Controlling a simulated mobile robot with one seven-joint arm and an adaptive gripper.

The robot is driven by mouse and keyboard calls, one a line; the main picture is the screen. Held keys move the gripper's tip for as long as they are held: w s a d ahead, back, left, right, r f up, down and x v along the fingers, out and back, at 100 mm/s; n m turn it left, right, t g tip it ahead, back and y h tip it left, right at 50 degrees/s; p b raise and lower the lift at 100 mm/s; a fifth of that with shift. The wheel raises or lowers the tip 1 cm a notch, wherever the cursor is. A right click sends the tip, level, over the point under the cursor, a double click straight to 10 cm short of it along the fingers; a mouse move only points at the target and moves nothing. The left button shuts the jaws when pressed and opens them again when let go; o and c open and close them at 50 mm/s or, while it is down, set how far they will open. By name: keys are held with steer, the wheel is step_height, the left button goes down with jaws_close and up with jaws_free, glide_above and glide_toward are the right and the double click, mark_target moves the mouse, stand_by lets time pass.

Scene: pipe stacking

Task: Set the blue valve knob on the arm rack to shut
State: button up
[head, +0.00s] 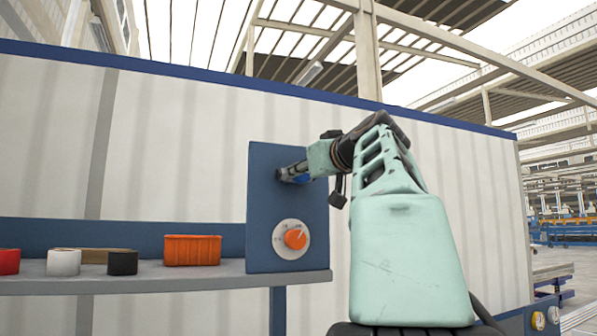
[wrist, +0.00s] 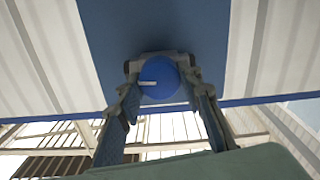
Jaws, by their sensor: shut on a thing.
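The blue valve knob (wrist: 158,82) is a round blue disc with a short white line that points left in the wrist view. It is mounted on the dark blue panel of the arm rack (head: 262,215). My gripper (head: 287,174) reaches the upper part of this panel from the right. In the wrist view my gripper (wrist: 160,88) has one finger on each side of the knob and is shut on it. In the head view the knob is mostly hidden by my fingers, with only a bit of blue showing.
An orange knob (head: 295,239) on a pale round dial sits lower on the same panel. A shelf (head: 190,283) to the left holds an orange bin (head: 192,250), a black cup (head: 122,263), a white cup (head: 64,262) and a red one (head: 8,262). A pale wall stands behind.

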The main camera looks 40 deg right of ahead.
steer(key=shift+m+p, duration=1.05)
steer(key=shift+m, duration=7.55)
steer(key=o, duration=1.2)
steer(key=shift+c, duration=0.2)
